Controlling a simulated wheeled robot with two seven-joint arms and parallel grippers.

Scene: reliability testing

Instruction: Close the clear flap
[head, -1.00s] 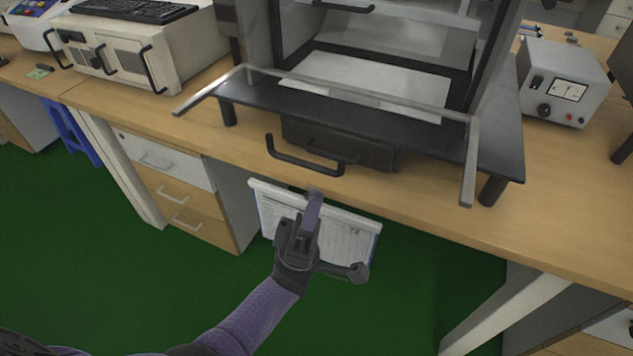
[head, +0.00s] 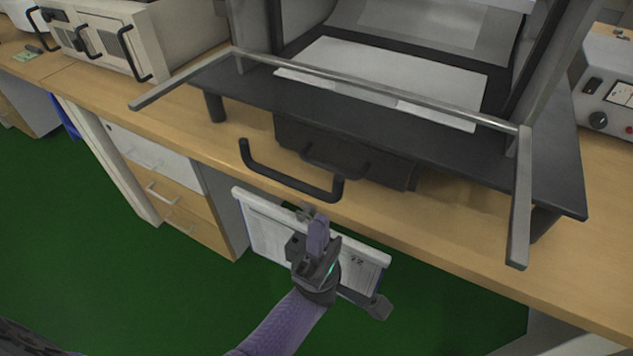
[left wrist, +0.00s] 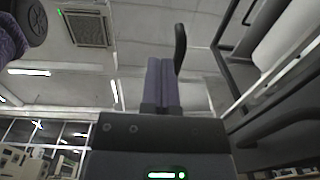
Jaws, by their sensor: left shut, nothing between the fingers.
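The clear flap's grey metal frame (head: 520,200) stands out from the front of a dark-framed machine, open toward me. Its clear pane is hard to make out. A black handle (head: 290,182) hangs at the front, seemingly on the pane's outer edge. My left gripper (head: 318,222) is shut and empty, just below and in front of this handle, apparently apart from it. My right gripper is not in view.
The machine's black base plate (head: 400,125) stands on a wooden bench (head: 450,235). A white-edged board with printed sheets (head: 265,228) is behind my left gripper, below the bench edge. A beige instrument (head: 105,35) stands left, a grey meter box (head: 605,85) right.

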